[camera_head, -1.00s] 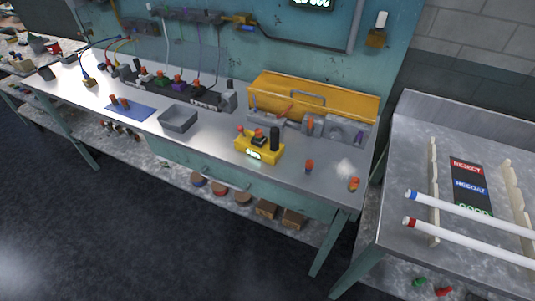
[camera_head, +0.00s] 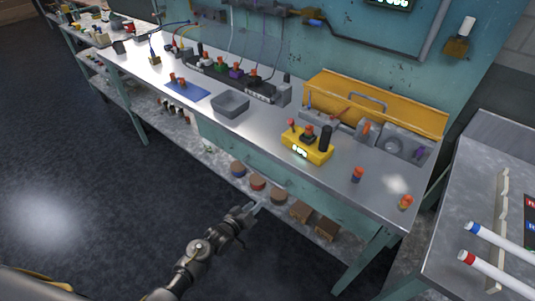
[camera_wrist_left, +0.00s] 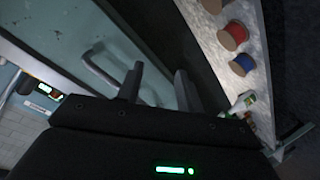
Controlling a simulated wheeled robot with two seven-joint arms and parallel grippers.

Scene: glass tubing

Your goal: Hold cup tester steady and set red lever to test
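The cup tester (camera_head: 307,147) is a yellow box with a lit green display on its front, standing near the front edge of the metal workbench. A red-tipped lever (camera_head: 291,124) rises from its left side, a second red-topped part shows beside it, and a black cylinder stands at its right. My left gripper (camera_head: 256,208) is in front of the bench, below and to the left of the tester, touching nothing. In the left wrist view its two dark fingers (camera_wrist_left: 158,85) are apart with nothing between them. My right gripper is not in view.
A grey tray (camera_head: 230,104) and a blue mat (camera_head: 187,91) lie left of the tester. Small orange-topped pieces (camera_head: 357,174) stand to its right. A yellow case (camera_head: 375,100) is behind. A drawer handle (camera_wrist_left: 100,72) is near the left gripper.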

